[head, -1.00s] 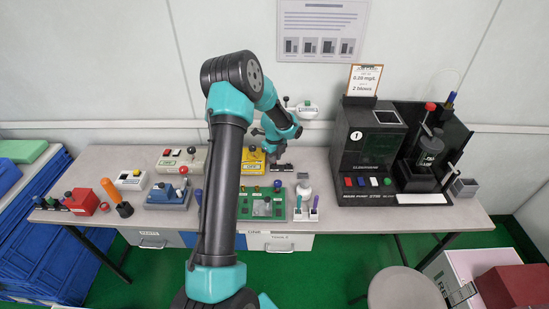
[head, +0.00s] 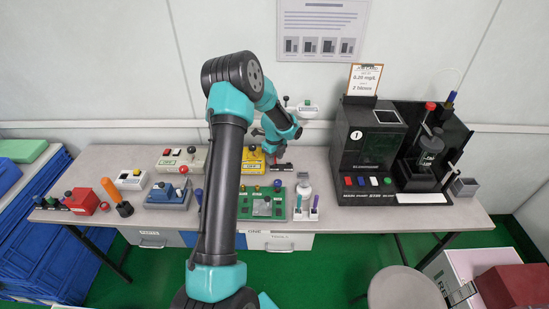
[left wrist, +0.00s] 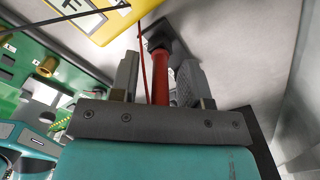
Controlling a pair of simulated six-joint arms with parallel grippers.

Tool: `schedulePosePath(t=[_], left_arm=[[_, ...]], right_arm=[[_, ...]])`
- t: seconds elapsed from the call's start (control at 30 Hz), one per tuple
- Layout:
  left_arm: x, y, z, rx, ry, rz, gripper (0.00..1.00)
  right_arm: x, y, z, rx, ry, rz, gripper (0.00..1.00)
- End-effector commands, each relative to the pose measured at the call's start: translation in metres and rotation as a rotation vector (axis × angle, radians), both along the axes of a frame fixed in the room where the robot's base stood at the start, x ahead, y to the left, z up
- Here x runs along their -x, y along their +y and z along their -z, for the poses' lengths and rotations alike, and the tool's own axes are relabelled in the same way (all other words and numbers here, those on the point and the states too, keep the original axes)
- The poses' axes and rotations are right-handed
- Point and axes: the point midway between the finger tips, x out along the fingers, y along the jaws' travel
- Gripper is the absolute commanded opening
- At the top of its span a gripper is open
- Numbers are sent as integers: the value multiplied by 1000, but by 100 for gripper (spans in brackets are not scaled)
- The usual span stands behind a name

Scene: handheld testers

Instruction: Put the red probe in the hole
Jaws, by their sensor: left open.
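My left gripper (head: 272,157) is low over the back middle of the table, beside the yellow tester (head: 252,160). In the left wrist view its jaws (left wrist: 158,80) are open, with the red probe (left wrist: 187,78) between the two fingers. The probe's far end meets a dark block (left wrist: 160,36) on the table; I cannot tell how it sits there. A thin red lead runs near the yellow tester (left wrist: 95,15). In the head view the arm hides part of this spot. I cannot make out the hole. My right gripper is in neither view.
A green tester (head: 262,204) is in front of the gripper. A white bottle (head: 304,187) and a holder with pens stand to its right. A large black instrument (head: 368,150) fills the right side. A blue tester (head: 168,196) is at the left.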

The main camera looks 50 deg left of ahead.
Motion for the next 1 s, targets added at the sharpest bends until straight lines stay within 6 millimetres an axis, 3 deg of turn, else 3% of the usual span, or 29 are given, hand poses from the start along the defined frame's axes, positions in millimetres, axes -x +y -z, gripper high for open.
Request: schedulePosePath(t=[0.27, 0.7, 1.0], left_arm=[[-1, 0, -26, -2, -3, -1, 43], [-1, 0, -105, -2, -2, 0, 43], [0, 0, -122, 0, 0, 0, 43]], right_arm=[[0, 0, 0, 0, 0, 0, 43], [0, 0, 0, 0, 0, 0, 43], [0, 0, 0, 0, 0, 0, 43]])
